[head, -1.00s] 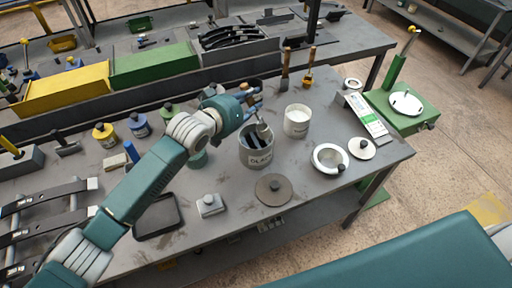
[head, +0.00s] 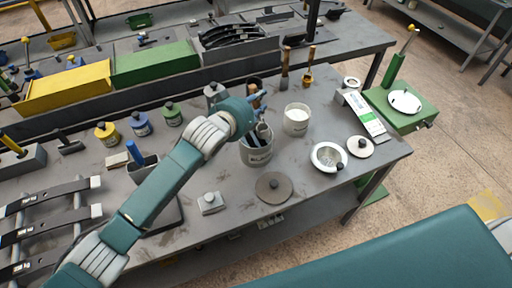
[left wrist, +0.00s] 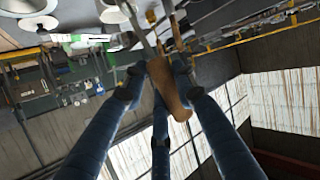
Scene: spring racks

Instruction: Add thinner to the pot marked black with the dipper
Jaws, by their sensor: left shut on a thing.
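The pot marked black (head: 257,155) is a grey can with a dark-lettered label, standing open on the workbench. My left gripper (head: 256,101) is just above its back rim, shut on the wooden handle of the dipper. That brown handle (left wrist: 168,90) shows between the blue fingers in the left wrist view. The dipper's metal lower end (head: 263,130) is at the pot's mouth; how deep it sits and whether it holds liquid I cannot tell. A white pot (head: 297,122) with pale contents stands behind and to the right. Which vessel holds thinner is not readable. My right gripper is not in view.
A round lid (head: 273,187) lies in front of the pot. Two wooden-handled brushes (head: 308,70) stand behind. Yellow, blue and green jars (head: 107,135) are at the left.

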